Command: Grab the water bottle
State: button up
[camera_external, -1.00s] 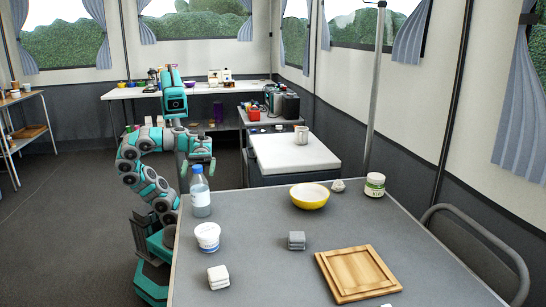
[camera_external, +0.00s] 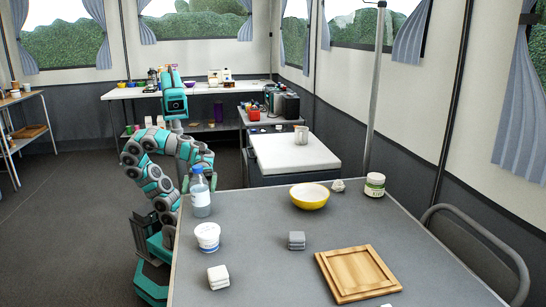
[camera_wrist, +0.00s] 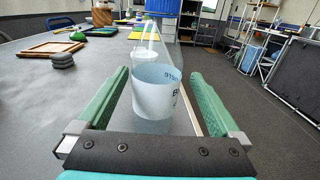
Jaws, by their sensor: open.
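The water bottle (camera_external: 201,203) is clear with a white label and a blue cap. It stands upright on the grey table near its left edge. In the wrist view its white label (camera_wrist: 155,92) shows between the two green fingers. My gripper (camera_external: 200,163) is at the upper part of the bottle, on its far side in the external view. In the wrist view my gripper (camera_wrist: 160,74) is open, with a finger on each side of the bottle and a gap visible on each side.
A white tub (camera_external: 207,236) stands close in front of the bottle on the table (camera_external: 250,265).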

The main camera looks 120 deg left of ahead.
aim_at(199, 195)
jog(key=x, duration=0.2)
jog(key=shift+w+d+f, duration=0.15)
jog(key=shift+w+f, duration=0.05)
jog(key=shift+w, duration=0.2)
jog(key=shift+x, duration=0.9)
jog(key=shift+r, duration=0.1)
jog(key=shift+c, duration=0.2)
jog(key=c, duration=1.3)
jog(key=shift+o, duration=0.2)
jog(key=shift+r, duration=0.1)
